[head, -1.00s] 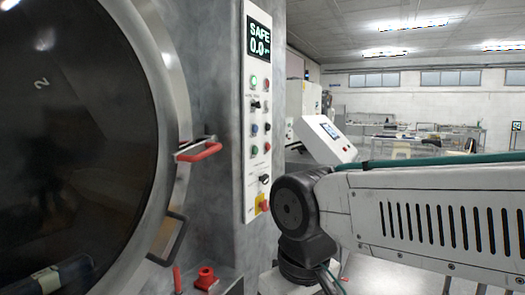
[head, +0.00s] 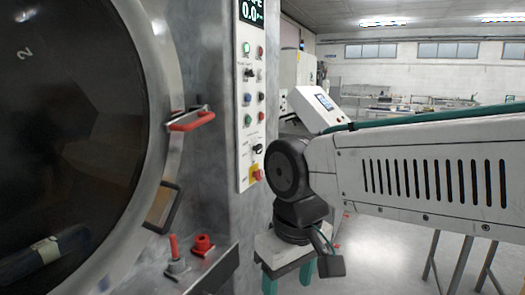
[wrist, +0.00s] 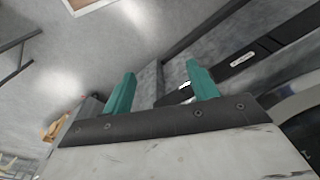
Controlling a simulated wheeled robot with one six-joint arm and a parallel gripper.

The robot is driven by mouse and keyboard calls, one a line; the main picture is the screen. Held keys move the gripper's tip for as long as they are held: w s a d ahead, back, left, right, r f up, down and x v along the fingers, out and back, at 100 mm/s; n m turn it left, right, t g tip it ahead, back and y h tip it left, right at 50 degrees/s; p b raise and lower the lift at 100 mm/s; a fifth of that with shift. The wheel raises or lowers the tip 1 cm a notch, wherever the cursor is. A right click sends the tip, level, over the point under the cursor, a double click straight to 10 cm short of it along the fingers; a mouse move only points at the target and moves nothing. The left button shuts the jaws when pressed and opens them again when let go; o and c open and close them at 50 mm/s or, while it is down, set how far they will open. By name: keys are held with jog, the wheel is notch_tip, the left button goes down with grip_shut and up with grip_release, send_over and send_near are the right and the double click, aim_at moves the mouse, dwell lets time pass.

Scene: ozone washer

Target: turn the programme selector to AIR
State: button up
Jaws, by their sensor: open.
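The control panel (head: 250,110) is a tall white strip on the grey washer column in the head view. It carries two black selector knobs, an upper one (head: 248,74) and a lower one (head: 258,149). The lettering is too small to tell which is the programme selector, where AIR is or where either knob points. My gripper (head: 289,278) hangs below and right of the panel, apart from it, with teal fingers. In the wrist view, the fingers (wrist: 160,72) stand apart with nothing between them. The panel is not recognisable in the wrist view.
The round dark door (head: 70,130) with a red-handled latch (head: 192,120) is left of the panel. A red knob (head: 203,243) sits on a ledge below. A red emergency button (head: 257,174) is at the panel's foot. Open floor (head: 385,245) lies to the right.

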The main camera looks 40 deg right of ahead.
jog(key=w+d+f+m+g+y, duration=0.2)
jog(key=w+d+m, duration=0.1)
jog(key=w, duration=0.2)
jog(key=n+t+y, duration=0.6)
jog(key=n+t, duration=0.3)
jog(key=t, duration=0.8)
send_near(261, 149)
jog(key=w, duration=0.1)
jog(key=x, duration=0.8)
jog(key=shift+a, duration=0.4)
jog(key=c, duration=1)
